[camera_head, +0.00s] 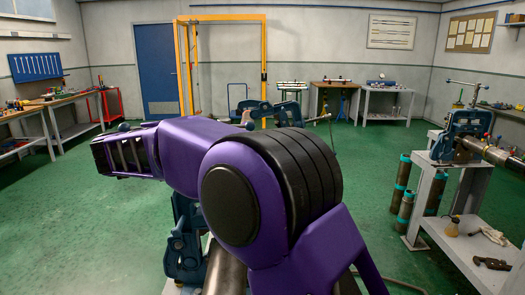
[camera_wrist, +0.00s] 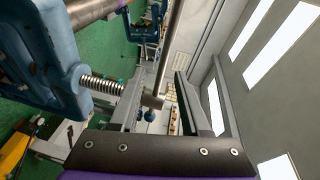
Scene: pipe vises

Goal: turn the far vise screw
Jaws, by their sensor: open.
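In the wrist view a blue vise frame (camera_wrist: 55,60) stands at left, with a threaded screw (camera_wrist: 100,84) coming out of it toward a grey hub (camera_wrist: 152,101). A straight metal handle bar (camera_wrist: 174,40) runs from the hub to the top edge. My gripper (camera_wrist: 160,80) is open, its two fingers on either side of the bar and hub; I cannot tell whether they touch. In the head view the far blue vise (camera_head: 286,113) shows partly above my purple arm, and the near blue vise (camera_head: 184,240) shows below it.
A grey pipe (camera_head: 225,272) runs below my arm. At right, another vise (camera_head: 464,128) holds a pipe on a grey stand (camera_head: 423,190). Workbenches line the walls, and a yellow frame (camera_head: 265,60) stands behind. The green floor at left is clear.

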